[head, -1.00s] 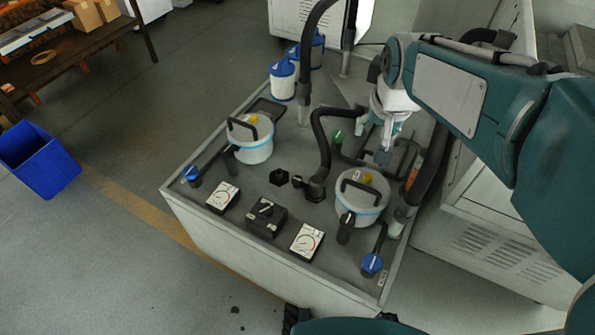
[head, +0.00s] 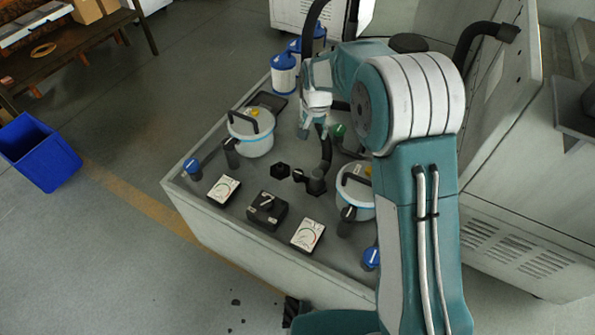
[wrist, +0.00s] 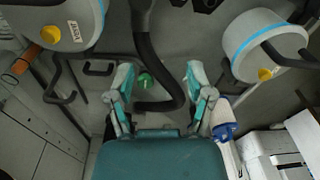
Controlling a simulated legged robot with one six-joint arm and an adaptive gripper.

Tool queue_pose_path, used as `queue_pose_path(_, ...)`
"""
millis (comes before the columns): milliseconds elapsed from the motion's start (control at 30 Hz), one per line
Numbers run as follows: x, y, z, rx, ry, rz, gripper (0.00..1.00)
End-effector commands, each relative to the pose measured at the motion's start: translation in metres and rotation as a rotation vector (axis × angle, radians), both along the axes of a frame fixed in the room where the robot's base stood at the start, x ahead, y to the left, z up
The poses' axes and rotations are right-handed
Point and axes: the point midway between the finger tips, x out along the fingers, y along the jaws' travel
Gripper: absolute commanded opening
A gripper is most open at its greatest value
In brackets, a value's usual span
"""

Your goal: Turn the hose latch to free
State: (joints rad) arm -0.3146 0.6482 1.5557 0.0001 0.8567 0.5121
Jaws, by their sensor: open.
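The black hose (head: 326,145) rises from a black elbow fitting (head: 316,183) on the grey bench top. A small dark handle with a light mark (head: 299,175), apparently the latch, sits on the fitting's left side. My gripper (head: 312,132) is open and empty above the bench, behind the fitting and close to the hose. In the wrist view my gripper's fingers (wrist: 158,82) are spread, with the hose (wrist: 147,55) and a green knob (wrist: 145,80) showing between and beyond them. The latch is not clear in the wrist view.
A left lidded canister (head: 253,138) and a right one (head: 355,190), partly behind my arm, flank the fitting. Blue-capped filters (head: 284,76) stand behind.

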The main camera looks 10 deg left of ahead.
Motion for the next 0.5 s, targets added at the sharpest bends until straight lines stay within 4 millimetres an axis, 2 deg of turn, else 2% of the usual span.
queue_pose_path(33,0.004,0.008,-0.017,-0.004,0.015,-0.002,0.68)
queue_pose_path(100,0.008,0.017,-0.037,-0.008,0.031,-0.010,0.68)
queue_pose_path(300,0.014,0.037,-0.087,-0.019,0.065,-0.029,0.68)
queue_pose_path(500,0.015,0.044,-0.107,-0.023,0.076,-0.038,0.68)
